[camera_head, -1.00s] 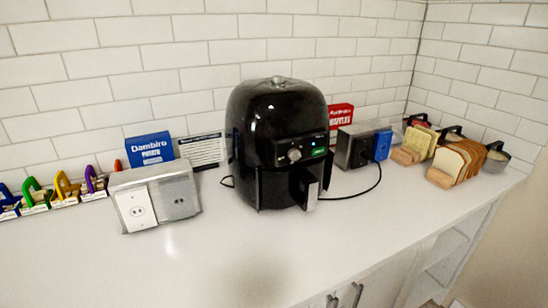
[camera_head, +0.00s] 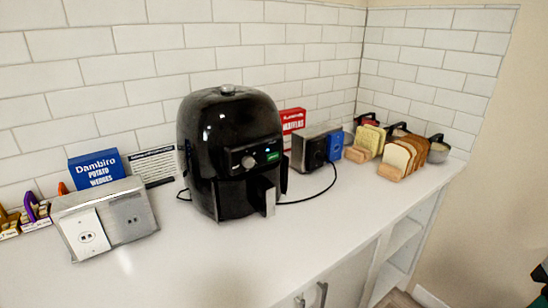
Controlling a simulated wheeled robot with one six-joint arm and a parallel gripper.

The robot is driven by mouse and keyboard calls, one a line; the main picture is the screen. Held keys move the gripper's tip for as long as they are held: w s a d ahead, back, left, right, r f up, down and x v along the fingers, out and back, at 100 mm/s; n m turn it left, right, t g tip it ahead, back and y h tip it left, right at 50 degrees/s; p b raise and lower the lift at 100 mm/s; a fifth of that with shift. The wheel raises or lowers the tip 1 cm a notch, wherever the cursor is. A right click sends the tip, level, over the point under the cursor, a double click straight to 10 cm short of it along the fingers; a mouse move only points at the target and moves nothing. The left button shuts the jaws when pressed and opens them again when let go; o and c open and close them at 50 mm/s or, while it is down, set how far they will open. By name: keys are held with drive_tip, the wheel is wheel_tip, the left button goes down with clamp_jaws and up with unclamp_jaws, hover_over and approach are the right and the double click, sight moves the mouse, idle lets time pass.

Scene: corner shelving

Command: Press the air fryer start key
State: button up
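A black air fryer (camera_head: 222,120) stands upright on the white counter near the middle of the view. Its front panel has a round silver knob (camera_head: 248,162), a small blue light (camera_head: 266,148) and a small green key or display (camera_head: 272,156). The drawer handle (camera_head: 268,195) sticks out below the panel, and the drawer looks shut. The lettering on the green patch is too small to read. My gripper does not show clearly; a dark piece (camera_head: 540,273) at the right edge cannot be made out.
A metal outlet box (camera_head: 128,212) stands left of the fryer. Blue (camera_head: 98,168) and red (camera_head: 292,121) food boxes lean by the wall. A black cord (camera_head: 312,196) runs to a metal box (camera_head: 308,147) at right, near bread slices (camera_head: 403,155). The front counter (camera_head: 215,260) is clear.

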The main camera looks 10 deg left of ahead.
clamp_jaws()
idle(1.5)
